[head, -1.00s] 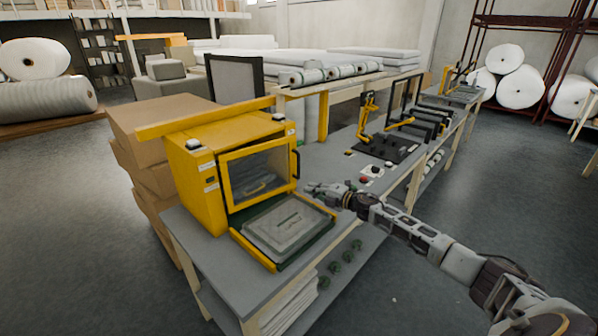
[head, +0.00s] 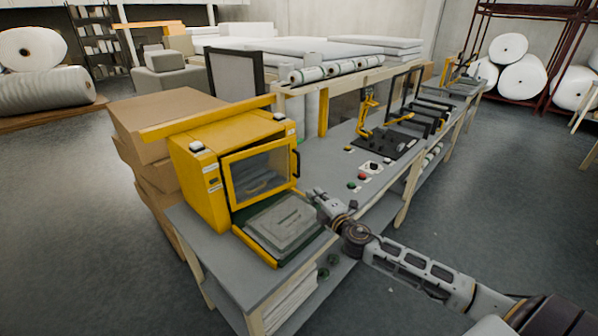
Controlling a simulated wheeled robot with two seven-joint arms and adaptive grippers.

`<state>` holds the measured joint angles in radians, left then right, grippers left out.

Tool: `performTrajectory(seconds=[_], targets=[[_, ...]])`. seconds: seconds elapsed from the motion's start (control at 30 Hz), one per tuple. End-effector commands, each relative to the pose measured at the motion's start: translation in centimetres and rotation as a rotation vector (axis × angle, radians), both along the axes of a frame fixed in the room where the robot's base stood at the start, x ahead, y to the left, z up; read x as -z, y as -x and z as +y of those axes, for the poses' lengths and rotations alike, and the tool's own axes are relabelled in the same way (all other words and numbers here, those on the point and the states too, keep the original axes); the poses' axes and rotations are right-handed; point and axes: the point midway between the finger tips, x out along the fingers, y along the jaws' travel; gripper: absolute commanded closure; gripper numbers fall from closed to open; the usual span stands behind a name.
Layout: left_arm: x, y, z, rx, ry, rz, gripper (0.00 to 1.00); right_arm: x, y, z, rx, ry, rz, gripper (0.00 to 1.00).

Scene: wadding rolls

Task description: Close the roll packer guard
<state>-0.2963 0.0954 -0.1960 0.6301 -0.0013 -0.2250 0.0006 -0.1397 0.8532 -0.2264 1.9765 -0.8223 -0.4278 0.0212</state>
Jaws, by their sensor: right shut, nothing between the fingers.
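The roll packer (head: 203,188) is a yellow box at the near left end of the grey bench. Its guard (head: 227,180) is a yellow frame with a clear pane on the front face. A black handle (head: 297,164) shows at its right side. I cannot tell for certain whether the guard is fully shut. A grey plate on a dark green, yellow-edged tray (head: 248,241) lies in front of and below the guard. My right gripper (head: 319,194) is shut and empty, just right of the tray, apart from the guard. My left gripper is out of view.
Red and green buttons (head: 364,177) sit on the bench behind my right gripper. A yellow-armed fixture on a black plate (head: 388,145) stands farther back. Stacked cardboard boxes (head: 150,125) stand left of the packer. The floor right of the bench is clear.

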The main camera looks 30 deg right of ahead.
Motion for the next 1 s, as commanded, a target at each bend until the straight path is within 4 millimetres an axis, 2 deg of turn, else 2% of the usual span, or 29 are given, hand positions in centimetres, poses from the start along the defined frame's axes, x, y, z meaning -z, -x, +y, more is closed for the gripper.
performTrajectory(seconds=[0.17, 0.53, 1.0], targets=[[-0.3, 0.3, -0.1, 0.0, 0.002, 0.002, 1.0, -0.8, 1.1, 0.0, 0.033, -0.007, -0.009, 1.0], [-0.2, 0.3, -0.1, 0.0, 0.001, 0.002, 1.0, -0.9, 1.1, 0.0, 0.036, -0.007, -0.011, 1.0], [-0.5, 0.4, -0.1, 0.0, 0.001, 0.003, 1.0, -0.9, -0.4, -0.1, 0.035, -0.008, -0.012, 1.0]])
